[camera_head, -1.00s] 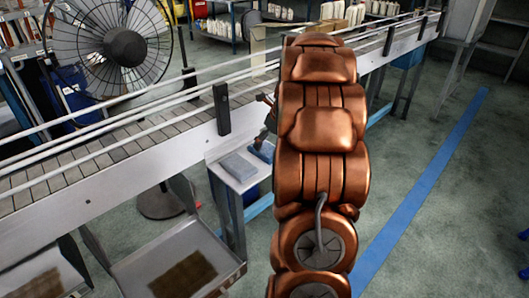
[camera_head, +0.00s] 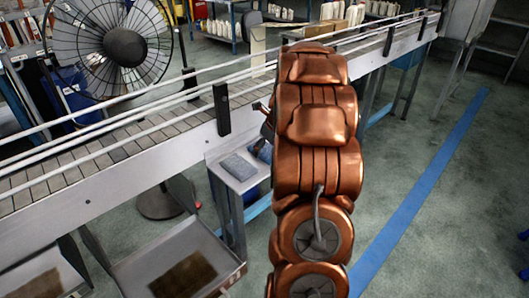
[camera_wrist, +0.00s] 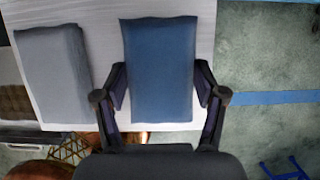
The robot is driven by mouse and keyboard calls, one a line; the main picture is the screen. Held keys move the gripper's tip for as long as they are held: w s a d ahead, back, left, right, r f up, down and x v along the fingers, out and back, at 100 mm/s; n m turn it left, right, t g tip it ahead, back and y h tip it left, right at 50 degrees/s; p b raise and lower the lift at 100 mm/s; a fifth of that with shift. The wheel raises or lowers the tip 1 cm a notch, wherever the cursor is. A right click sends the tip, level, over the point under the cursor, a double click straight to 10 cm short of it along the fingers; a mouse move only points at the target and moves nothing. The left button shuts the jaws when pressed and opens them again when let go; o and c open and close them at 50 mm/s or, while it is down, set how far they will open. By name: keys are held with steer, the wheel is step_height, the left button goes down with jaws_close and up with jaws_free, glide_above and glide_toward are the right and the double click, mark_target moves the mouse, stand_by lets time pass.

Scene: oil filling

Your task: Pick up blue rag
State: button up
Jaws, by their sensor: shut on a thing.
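The blue rag (camera_wrist: 158,68) is a flat folded cloth, seen in the wrist view between the two fingers of my gripper (camera_wrist: 160,86). The fingers are shut on its left and right sides. I cannot tell whether it is clear of the white tabletop (camera_wrist: 101,60). In the head view only a small bit of the blue rag (camera_head: 263,151) shows; my copper-coloured arm hides much of the gripper and rag there. A folded grey rag (camera_wrist: 54,72) lies to the left, apart from the blue one. It also shows in the head view (camera_head: 239,166).
The small side table (camera_head: 232,182) stands against the conveyor (camera_head: 110,155) with its rails. A fan (camera_head: 122,45) stands behind the conveyor, and metal trays (camera_head: 222,262) sit at lower left. Open floor with a blue line (camera_head: 420,185) lies to the right.

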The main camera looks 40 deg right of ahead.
mark_target(265, 149)
steer(key=shift+c, duration=0.9)
steer(key=shift+r, duration=1.65)
steer(key=shift+a+r, duration=0.1)
steer(key=shift+r, duration=0.1)
steer(key=s+a, duration=0.2)
steer(key=a, duration=0.2)
steer(key=s+a+r, duration=0.1)
steer(key=s+a, duration=0.2)
steer(key=a, duration=0.2)
steer(key=s+a, duration=0.2)
steer(key=a, duration=0.3)
steer(key=shift+s+r, duration=0.15)
steer(key=shift+s, duration=0.05)
